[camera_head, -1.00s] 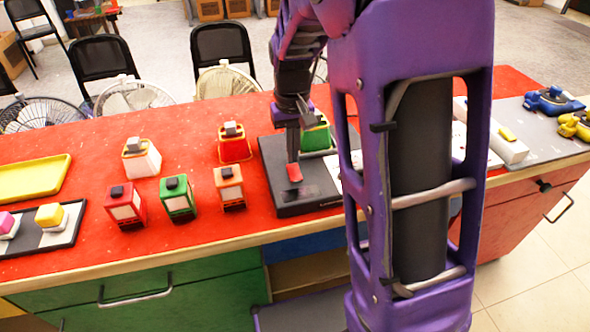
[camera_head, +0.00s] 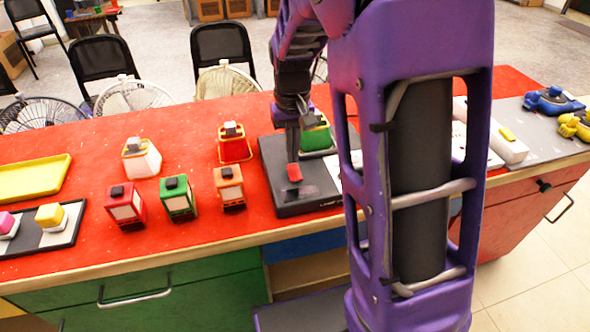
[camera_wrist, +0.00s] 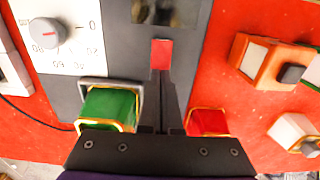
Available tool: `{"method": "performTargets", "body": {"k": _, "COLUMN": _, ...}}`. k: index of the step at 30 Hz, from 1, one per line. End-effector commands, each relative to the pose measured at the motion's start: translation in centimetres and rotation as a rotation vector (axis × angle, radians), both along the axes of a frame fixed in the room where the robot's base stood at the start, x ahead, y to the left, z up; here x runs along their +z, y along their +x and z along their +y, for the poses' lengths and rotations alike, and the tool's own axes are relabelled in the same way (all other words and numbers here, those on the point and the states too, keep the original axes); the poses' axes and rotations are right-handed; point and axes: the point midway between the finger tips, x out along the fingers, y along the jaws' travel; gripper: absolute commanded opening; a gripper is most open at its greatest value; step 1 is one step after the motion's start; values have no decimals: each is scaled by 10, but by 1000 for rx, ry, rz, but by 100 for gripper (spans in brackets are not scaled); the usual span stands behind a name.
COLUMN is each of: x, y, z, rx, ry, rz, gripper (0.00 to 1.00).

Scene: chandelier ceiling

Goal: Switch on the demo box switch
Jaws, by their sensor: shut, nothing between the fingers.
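The demo box is a flat dark grey box (camera_head: 285,205) on the red counter, partly hidden by my arm. Its small red switch (camera_head: 294,172) sits on the top face, and also shows in the wrist view (camera_wrist: 161,55). My gripper (camera_head: 292,156) points down at the box with its fingers shut and empty. The fingertips (camera_wrist: 161,75) are right beside the red switch, at its edge in the wrist view. I cannot tell whether they touch it or which way the switch is set.
A green block-like object (camera_head: 316,138) stands close behind my gripper. A red one (camera_head: 234,149) and an orange lantern-like one (camera_head: 229,186) stand to the left.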

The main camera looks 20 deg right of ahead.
Motion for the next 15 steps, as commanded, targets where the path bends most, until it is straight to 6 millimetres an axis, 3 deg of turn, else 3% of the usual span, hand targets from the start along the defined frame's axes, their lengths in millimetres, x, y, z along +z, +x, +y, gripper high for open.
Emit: {"method": "performTargets", "body": {"k": 15, "x": -8, "y": 0, "z": 0, "rx": 0, "ry": 0, "rz": 0, "gripper": 0}}
